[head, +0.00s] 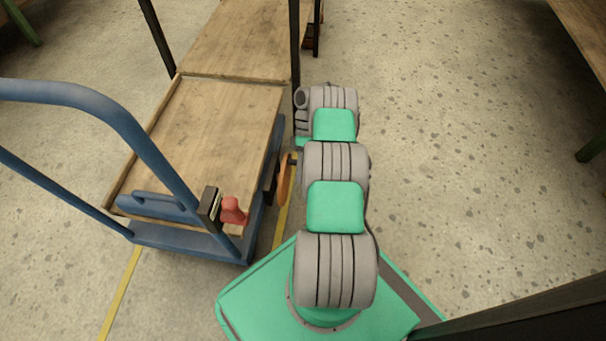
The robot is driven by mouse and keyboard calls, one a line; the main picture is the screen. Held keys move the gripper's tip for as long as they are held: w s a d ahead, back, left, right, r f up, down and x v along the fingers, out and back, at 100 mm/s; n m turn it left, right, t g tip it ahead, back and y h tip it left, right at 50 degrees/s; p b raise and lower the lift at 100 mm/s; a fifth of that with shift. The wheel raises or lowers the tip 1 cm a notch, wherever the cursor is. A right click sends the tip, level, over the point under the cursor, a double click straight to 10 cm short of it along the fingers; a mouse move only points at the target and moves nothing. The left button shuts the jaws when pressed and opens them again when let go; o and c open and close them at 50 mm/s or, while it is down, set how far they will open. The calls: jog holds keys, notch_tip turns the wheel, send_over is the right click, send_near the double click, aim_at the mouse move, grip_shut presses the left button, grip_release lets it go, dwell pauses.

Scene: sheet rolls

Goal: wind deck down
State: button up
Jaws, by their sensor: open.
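The deck (205,130) is a wooden platform with a dark rim on a blue-framed trolley, left of my arm. Its far edge lies close to a second wooden surface; I cannot tell whether the two are level. An orange, wheel-like part (284,180) shows edge-on at the trolley's right side, with a small dark piece by its top. A red knob (233,210) sits beside a black box (209,210) at the deck's near end. My arm reaches forward along the trolley's right side. My gripper is not visible; the arm's far links probably hide it.
The trolley's blue push handle (90,95) curves across the left. A wooden bench (235,40) with dark posts stands beyond the deck. Yellow floor lines (120,293) pass by the trolley. The speckled floor right of my arm is clear. Another table (585,25) is at the top right.

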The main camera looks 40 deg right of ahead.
jog(key=s+a+r+p, duration=0.3)
jog(key=s+r, duration=0.3)
jog(key=s+a+r+p, duration=0.3)
jog(key=s+r+p, duration=0.1)
jog(key=s+r, duration=0.2)
jog(key=shift+s+a+r, duration=0.2)
jog(key=shift+a+r, duration=0.1)
jog(key=shift+r, duration=0.1)
jog(key=shift+p, duration=0.3)
jog(key=shift+c, duration=0.3)
